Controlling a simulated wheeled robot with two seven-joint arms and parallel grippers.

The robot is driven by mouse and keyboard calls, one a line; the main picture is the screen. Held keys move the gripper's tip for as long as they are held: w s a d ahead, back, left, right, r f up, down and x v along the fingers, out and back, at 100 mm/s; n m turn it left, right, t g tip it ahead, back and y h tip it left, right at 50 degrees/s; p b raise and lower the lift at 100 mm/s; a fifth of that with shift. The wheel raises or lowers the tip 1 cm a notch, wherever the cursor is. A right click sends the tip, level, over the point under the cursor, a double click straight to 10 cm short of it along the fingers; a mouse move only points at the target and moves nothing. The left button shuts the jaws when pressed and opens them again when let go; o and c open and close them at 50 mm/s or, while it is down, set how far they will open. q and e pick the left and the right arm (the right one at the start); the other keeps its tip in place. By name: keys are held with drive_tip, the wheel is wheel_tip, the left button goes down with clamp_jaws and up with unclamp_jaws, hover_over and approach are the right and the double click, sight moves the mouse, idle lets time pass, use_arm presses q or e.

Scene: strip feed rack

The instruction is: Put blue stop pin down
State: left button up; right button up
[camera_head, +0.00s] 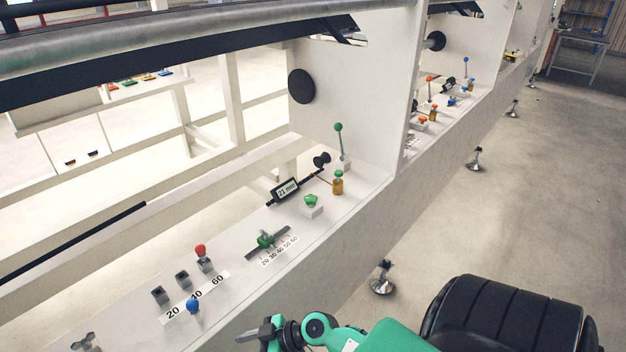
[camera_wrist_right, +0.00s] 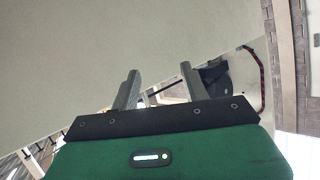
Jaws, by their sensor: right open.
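The blue stop pin (camera_head: 193,306) has a round blue knob and stands at the shelf's front, beside the label strip with numbers (camera_head: 197,294); whether it sits in a holder I cannot tell. Behind the strip are small grey socket blocks (camera_head: 159,295); a red-knobbed pin (camera_head: 200,250) stands at the rightmost block. My right gripper (camera_head: 250,335) is at the bottom of the head view, right of the blue pin and apart from it. In the wrist view its two fingers (camera_wrist_right: 158,88) are apart with nothing between them. My left gripper is out of view.
The white shelf (camera_head: 240,295) also carries a green-knobbed slider (camera_head: 265,240), a green knob on a block (camera_head: 311,203), a digital gauge (camera_head: 286,190) and a green-topped lever (camera_head: 340,145). A white upright panel (camera_head: 370,90) stands behind. Open floor (camera_head: 520,190) lies to the right.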

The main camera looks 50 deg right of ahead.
drive_tip(key=s+f+m+g+h, duration=0.1)
drive_tip(key=s+f+g+h, duration=0.1)
drive_tip(key=s+f, duration=0.5)
drive_tip(key=s+d+f+m+g+h, duration=0.1)
drive_tip(key=s+f+h, duration=0.3)
drive_tip(key=f, duration=0.9)
drive_tip(key=s+f+m+g+h, duration=0.3)
drive_tip(key=s+f+g, duration=0.1)
drive_tip(key=s+f, duration=0.5)
drive_tip(key=shift+s+d+f, duration=0.3)
drive_tip(key=shift+d+f, duration=0.05)
drive_tip(key=shift+f, duration=0.25)
